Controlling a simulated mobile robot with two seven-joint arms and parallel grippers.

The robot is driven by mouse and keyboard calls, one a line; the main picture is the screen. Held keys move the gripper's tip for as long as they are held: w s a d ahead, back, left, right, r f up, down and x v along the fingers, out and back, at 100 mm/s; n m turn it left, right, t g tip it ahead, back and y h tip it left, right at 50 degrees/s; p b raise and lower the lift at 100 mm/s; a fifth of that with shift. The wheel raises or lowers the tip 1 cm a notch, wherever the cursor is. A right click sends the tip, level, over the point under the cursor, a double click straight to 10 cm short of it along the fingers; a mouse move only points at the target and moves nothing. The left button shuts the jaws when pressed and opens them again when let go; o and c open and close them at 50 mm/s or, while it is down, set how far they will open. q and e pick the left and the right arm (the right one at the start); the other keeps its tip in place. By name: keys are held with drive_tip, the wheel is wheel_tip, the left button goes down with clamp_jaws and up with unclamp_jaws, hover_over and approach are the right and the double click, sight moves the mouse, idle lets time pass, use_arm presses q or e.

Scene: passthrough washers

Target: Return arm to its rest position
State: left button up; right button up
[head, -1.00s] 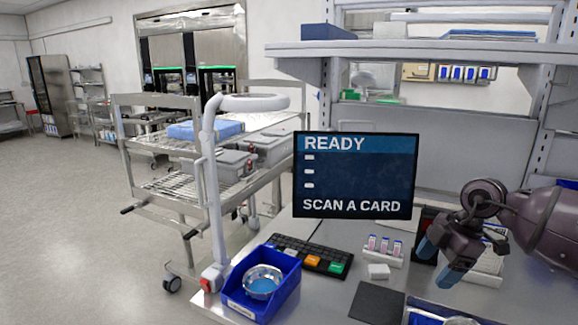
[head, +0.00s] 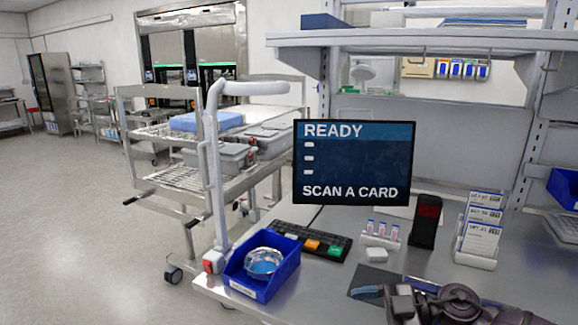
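My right arm lies low across the bottom right of the head view. Its gripper (head: 368,293) points left, over the front part of the bench by a dark mat (head: 372,275). One bluish fingertip shows; the rest is hidden or cut off by the frame, so I cannot tell how far apart the fingers are. I see nothing clearly held in it. My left gripper is not in view.
The monitor (head: 353,165) reads "READY, SCAN A CARD". A wire cart stands left.

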drive_tip(key=s+d+f+m+t+h+b, duration=0.2)
drive_tip(key=d+f+m+t+h, duration=0.15)
drive_tip(key=f+m+t, duration=0.45)
drive_tip(key=s+d+f+m+t+h+b, duration=0.2)
drive_tip(key=s+d+f+m+t+h, duration=0.1)
drive_tip(key=f+m+t+h, duration=0.3)
drive_tip(key=s+d+f+m+g+h+b, duration=0.1)
drive_tip(key=s+d+f+m+g+h, duration=0.1)
drive_tip(key=s+f, duration=0.5)
drive_tip(key=s+d+f+m+g+h+b, duration=0.1)
drive_tip(key=s+d+f+m+g+h, duration=0.1)
drive_tip(key=s+d+f+m+h, duration=0.2)
drive_tip(key=s+d+f, duration=0.1)
drive_tip(key=s+f, duration=0.2)
drive_tip(key=f, duration=0.3)
drive_tip(key=shift+f+g, duration=0.3)
